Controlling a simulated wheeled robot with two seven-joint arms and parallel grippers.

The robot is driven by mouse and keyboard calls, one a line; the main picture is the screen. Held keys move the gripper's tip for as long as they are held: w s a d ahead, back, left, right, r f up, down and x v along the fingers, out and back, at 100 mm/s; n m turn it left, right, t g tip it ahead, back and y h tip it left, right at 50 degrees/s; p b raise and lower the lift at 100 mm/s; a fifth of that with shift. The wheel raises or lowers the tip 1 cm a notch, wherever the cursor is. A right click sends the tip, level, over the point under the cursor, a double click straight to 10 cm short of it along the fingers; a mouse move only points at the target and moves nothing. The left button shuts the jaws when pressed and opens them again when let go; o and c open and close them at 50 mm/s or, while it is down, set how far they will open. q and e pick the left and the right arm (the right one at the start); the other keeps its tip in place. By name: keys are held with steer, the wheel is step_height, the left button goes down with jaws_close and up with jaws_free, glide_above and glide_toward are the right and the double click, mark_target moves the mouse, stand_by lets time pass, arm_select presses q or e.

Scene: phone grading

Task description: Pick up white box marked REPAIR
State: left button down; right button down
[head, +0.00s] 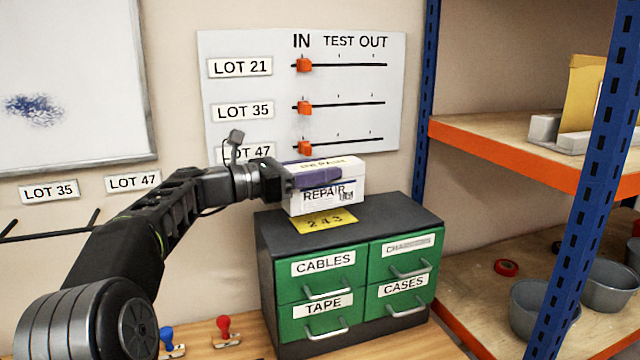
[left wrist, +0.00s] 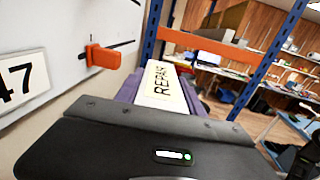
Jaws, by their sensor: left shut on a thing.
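The white box marked REPAIR (head: 349,184) is at the top of the dark cabinet, above a yellow card reading 243. My left gripper (head: 318,180) reaches in from the left and is shut on the box, with a purple finger across its front. In the left wrist view the box's labelled top (left wrist: 160,88) shows between the purple fingers (left wrist: 127,88). Whether the box's underside touches the cabinet top is hard to tell. My right gripper is not in view.
The cabinet (head: 390,212) has green drawers labelled CABLES, TAPE, CASES and one partly legible. A lot board (head: 390,75) with orange sliders hangs behind. A blue-posted shelf (head: 480,145) with bowls stands right. Two stamps (head: 224,328) sit on the wooden table.

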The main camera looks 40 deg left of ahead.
arm_select(q)
step_height(320, 180, up, 7)
steer(key=shift+r+p, duration=0.1)
steer(key=shift+p, duration=0.25)
